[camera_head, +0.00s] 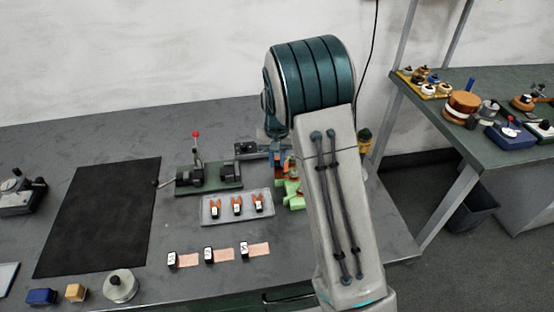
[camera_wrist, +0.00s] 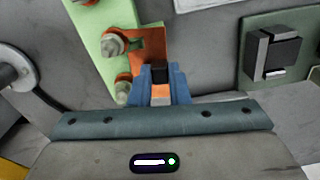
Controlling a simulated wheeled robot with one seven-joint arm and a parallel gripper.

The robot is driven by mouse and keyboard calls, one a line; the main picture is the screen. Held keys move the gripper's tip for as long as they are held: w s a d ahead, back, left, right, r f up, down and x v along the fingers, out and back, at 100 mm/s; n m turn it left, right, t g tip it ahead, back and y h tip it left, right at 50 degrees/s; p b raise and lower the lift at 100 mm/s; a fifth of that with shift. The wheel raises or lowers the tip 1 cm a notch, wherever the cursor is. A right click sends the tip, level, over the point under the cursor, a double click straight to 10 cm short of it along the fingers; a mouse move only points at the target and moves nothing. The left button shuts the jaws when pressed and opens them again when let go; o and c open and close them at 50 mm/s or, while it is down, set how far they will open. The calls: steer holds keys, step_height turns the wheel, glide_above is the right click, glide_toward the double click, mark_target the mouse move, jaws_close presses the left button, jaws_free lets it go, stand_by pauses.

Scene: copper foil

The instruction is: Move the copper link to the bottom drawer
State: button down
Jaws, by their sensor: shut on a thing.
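In the wrist view, my gripper (camera_wrist: 161,88) has its blue fingers shut on the black grip of the orange copper link (camera_wrist: 152,44). The link's copper plate lies against the bolts of a light green fixture (camera_wrist: 95,30); I cannot tell whether it is clear of them. In the head view my gripper (camera_head: 281,157) is beside the green fixture (camera_head: 294,192), partly hidden behind my arm. The drawer is hardly visible; a dark front with a handle (camera_head: 287,294) shows below the table's near edge, and I cannot tell whether it is the bottom drawer.
A grey tray (camera_head: 228,221) holds three orange forked pieces. A lever device (camera_head: 208,178) stands behind the tray, and a black mat (camera_head: 100,215) lies to the left. A second cluttered table (camera_head: 420,105) stands at right.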

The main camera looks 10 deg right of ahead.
mark_target(277, 162)
steer(key=shift+r+p, duration=1.95)
steer(key=shift+r, duration=1.3)
steer(key=shift+f, duration=0.1)
